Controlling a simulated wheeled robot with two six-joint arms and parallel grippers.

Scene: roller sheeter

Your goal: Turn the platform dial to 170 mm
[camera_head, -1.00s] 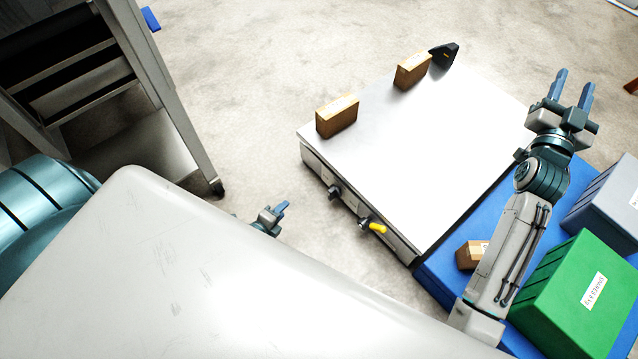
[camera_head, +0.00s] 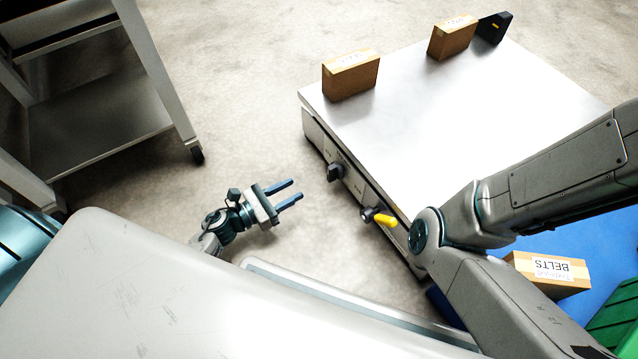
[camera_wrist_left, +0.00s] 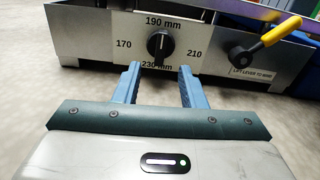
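The platform dial is a black knob (camera_head: 336,171) on the front face of the white-topped sheeter (camera_head: 440,130). In the left wrist view the dial (camera_wrist_left: 160,45) sits among the marks 170 on the left, 190 mm on top, 210 on the right and 230 mm below; its pointer line stands upright, toward 190 mm. My left gripper (camera_head: 288,195) is open and empty, apart from the dial and in front of it. Its two blue fingers (camera_wrist_left: 159,82) show below the dial in the wrist view. My right gripper is out of the head view; only its arm shows at right.
A yellow-handled lift lever (camera_head: 384,220) sits right of the dial, also in the wrist view (camera_wrist_left: 280,32). Cardboard boxes (camera_head: 351,76) stand on the platform's far edge. A box marked BELTS (camera_head: 548,273) lies at lower right. A metal rack (camera_head: 100,130) stands at left, with clear floor between.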

